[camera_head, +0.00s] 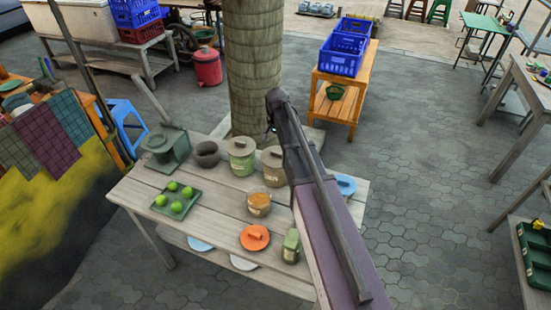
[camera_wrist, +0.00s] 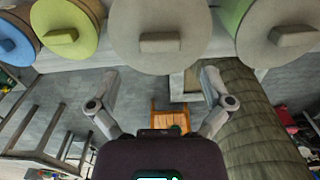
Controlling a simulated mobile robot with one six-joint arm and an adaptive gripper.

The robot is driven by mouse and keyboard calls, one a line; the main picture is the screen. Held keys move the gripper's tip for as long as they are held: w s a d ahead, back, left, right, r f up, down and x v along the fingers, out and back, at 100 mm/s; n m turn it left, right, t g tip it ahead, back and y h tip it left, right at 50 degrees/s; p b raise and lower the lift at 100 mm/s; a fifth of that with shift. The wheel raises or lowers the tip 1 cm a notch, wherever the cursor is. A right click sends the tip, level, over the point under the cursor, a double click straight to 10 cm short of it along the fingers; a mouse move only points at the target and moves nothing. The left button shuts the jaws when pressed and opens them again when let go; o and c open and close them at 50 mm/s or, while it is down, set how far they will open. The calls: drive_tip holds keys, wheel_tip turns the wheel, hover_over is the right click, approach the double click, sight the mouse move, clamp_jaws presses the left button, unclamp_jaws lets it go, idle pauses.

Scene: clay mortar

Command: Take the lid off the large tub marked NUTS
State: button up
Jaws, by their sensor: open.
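The wooden table (camera_head: 215,205) also holds a dark mortar (camera_head: 207,153), a tray (camera_head: 175,201) of green fruit, an amber jar (camera_head: 259,203) and an orange lid (camera_head: 254,238). A yellow-green lid (camera_wrist: 68,28) and blue lid (camera_wrist: 15,48) are nearby. A tree trunk (camera_head: 254,70) stands behind.

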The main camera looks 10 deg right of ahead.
sight(276, 152)
drive_tip(key=shift+f, duration=0.1)
drive_tip(key=shift+f+b, duration=2.5)
drive_tip(key=shift+b, duration=0.1)
drive_tip(key=c, duration=1.1)
